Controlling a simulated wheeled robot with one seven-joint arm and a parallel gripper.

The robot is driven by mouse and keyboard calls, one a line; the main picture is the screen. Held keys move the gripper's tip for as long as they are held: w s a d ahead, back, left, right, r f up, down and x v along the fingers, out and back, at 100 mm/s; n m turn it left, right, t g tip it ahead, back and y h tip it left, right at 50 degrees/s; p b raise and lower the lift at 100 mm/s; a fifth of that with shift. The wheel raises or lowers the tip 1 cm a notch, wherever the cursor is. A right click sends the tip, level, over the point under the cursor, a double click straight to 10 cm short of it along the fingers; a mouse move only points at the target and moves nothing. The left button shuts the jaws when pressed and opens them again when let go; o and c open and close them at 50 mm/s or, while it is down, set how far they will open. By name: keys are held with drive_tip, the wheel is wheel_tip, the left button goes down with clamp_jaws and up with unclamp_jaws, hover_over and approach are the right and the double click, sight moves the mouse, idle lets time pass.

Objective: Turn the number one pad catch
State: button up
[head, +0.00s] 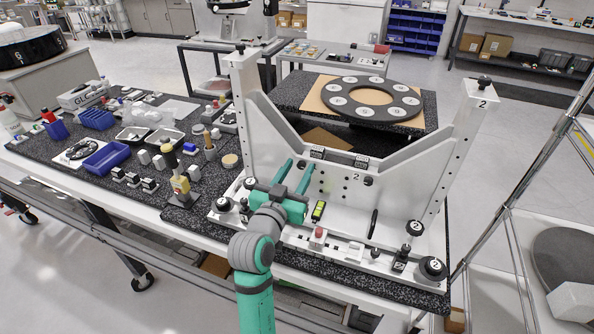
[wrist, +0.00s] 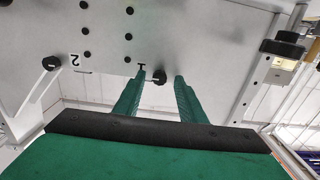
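My gripper (head: 300,170) is open, its two green fingers pointing at the upright white plate of the fixture (head: 335,190). In the wrist view my gripper (wrist: 160,75) has a round black catch knob (wrist: 160,80) in the gap between its fingertips. A dark mark beside the knob looks like an upside-down 1, partly behind the left fingertip. I see a gap on both sides of the knob; whether the fingers reach its depth I cannot tell. In the head view this knob is hidden. The second catch (head: 368,181) is a black knob beside the label 2; it also shows in the wrist view (wrist: 50,63).
Black knobs numbered 1 and 2 stand on the fixture's base, including a large one (head: 432,268) at right. A yellow-green level (head: 318,211) sits just right of my gripper. A screwdriver (head: 178,180) stands at left.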

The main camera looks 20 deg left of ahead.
drive_tip(key=shift+w+d, duration=0.1)
clamp_jaws()
drive_tip(key=shift+a, duration=0.2)
